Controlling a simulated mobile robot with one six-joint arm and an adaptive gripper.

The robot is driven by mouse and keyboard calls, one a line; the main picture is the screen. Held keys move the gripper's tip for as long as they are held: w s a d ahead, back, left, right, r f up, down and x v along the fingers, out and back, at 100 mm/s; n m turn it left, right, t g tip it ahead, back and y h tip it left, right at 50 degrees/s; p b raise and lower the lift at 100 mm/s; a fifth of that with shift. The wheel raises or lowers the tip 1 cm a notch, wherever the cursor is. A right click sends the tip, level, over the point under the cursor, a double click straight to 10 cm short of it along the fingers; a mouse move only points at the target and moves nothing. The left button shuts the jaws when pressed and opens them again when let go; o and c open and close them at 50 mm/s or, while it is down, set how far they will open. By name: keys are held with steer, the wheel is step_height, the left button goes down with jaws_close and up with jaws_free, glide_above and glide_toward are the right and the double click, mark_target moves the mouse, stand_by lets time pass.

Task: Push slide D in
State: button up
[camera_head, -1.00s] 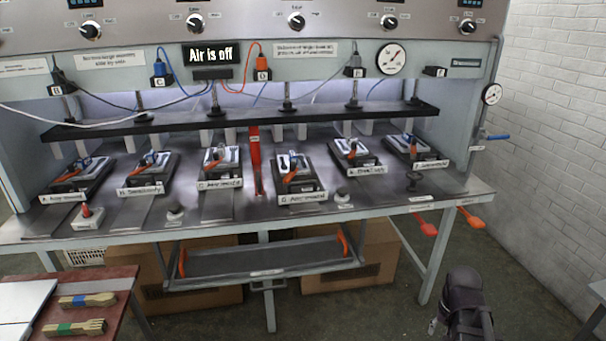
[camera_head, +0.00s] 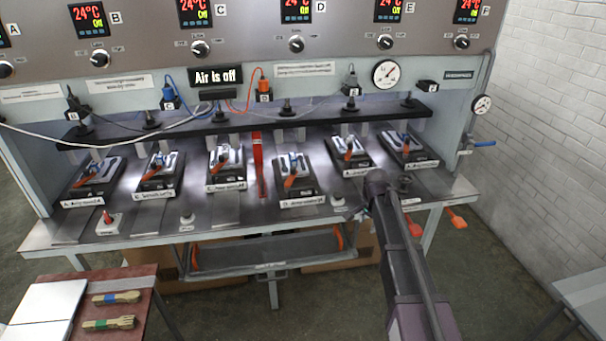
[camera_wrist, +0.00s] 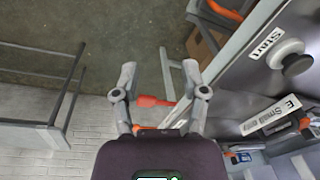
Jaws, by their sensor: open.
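Slide D (camera_head: 293,180) is a dark plate with a light top fitting and an orange handle. In the head view it sits on the metal bench, fourth from the left, with its label (camera_head: 302,202) at the front edge. It stands nearer the front than the slides beside it. My gripper (camera_wrist: 160,75) is open and empty in the wrist view, with floor and an orange handle showing beyond its fingers. In the head view my arm is to the right of slide D and apart from it; its fingers are not clear there. I cannot make out slide D in the wrist view.
Slide E (camera_head: 349,155) is right of slide D. A black bar (camera_head: 250,124) spans above the slides. A dark button (camera_wrist: 297,64) labelled Start is on the bench. Orange handles (camera_head: 455,219) stick out below the front edge. A red table (camera_head: 125,284) is at the lower left.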

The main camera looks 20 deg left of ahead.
steer(key=w+a+r+m+p, duration=0.2)
steer(key=a+r+p, duration=0.4)
steer(key=a, duration=0.6)
steer(key=w+a+r+m+p, duration=0.2)
steer(key=w+a+r+p, duration=0.3)
steer(key=a, duration=0.7)
step_height(320, 180, up, 4)
steer(key=shift+w+a+f+m+y+p, duration=0.15)
steer(key=shift+a+m+y+p, duration=0.2)
steer(key=shift+p, duration=0.75)
steer(key=shift+d, duration=0.1)
steer(key=f+b, duration=0.4)
steer(key=w+a+f+b, duration=0.1)
steer(key=f+b, duration=0.4)
steer(key=w+f+b, duration=0.1)
steer(key=f+b, duration=0.3)
steer(key=shift+w+a+f, duration=0.15)
steer(key=shift+a, duration=0.05)
steer(key=shift+b, duration=0.3)
jaws_close()
